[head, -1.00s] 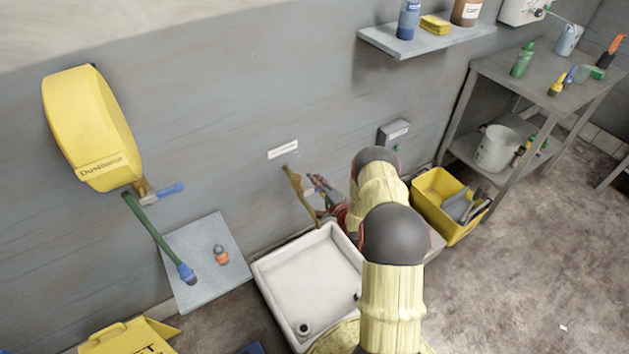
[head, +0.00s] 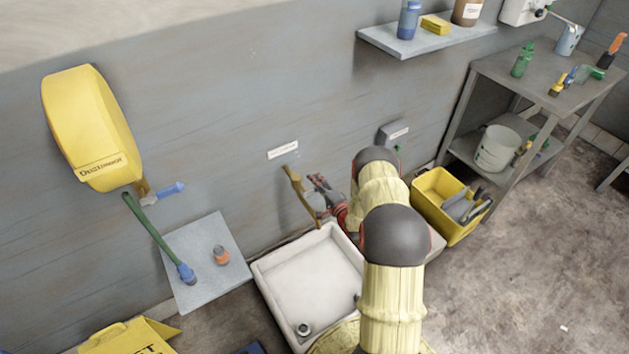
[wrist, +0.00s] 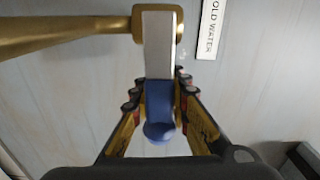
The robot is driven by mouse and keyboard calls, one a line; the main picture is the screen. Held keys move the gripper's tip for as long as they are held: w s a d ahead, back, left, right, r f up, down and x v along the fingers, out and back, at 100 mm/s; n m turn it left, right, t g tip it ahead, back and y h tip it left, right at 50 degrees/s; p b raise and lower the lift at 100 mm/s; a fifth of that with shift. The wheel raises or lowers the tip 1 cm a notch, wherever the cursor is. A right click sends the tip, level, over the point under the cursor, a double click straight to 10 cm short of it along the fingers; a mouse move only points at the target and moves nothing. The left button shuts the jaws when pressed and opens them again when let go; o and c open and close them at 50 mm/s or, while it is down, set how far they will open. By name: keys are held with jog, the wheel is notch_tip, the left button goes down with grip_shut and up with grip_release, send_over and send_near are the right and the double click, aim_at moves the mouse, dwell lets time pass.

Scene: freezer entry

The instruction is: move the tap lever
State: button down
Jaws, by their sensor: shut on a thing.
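The tap is a brass pipe (head: 296,190) on the wall above the white basin; its brass body (wrist: 158,22) also shows in the wrist view. The tap lever (wrist: 159,92) is a flat grey bar with a blue end, running down from the brass body between my fingers. My gripper (wrist: 159,92) is shut on the lever, with a finger on each side of its blue part. In the head view my gripper (head: 318,192) is beside the tap, and the lever there is largely hidden by the fingers.
A white basin (head: 262,277) stands below the tap. A "cold water" label (wrist: 210,28) is on the wall. A yellow bin (head: 430,205) and a metal bench (head: 500,75) stand to the right. A yellow wall-mounted hose cover (head: 88,125) hangs at left.

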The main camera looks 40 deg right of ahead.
jog(key=shift+a+r+n+b, duration=0.15)
jog(key=shift+a+r+n, duration=0.2)
jog(key=shift+r+n, duration=0.8)
jog(key=shift+a+r+n+b, duration=0.1)
jog(key=shift+a+r+n, duration=0.3)
jog(key=shift+n, duration=1.45)
jog(key=shift+a+r+n+b, duration=0.15)
jog(key=shift+a+r+n, duration=0.2)
jog(key=shift+r+n, duration=0.8)
jog(key=shift+f+n, duration=0.3)
jog(key=shift+n, duration=0.15)
jog(key=c, duration=1.7)
grip_release()
jog(key=shift+o, duration=0.4)
jog(key=s, duration=1.2)
jog(key=shift+a, duration=0.35)
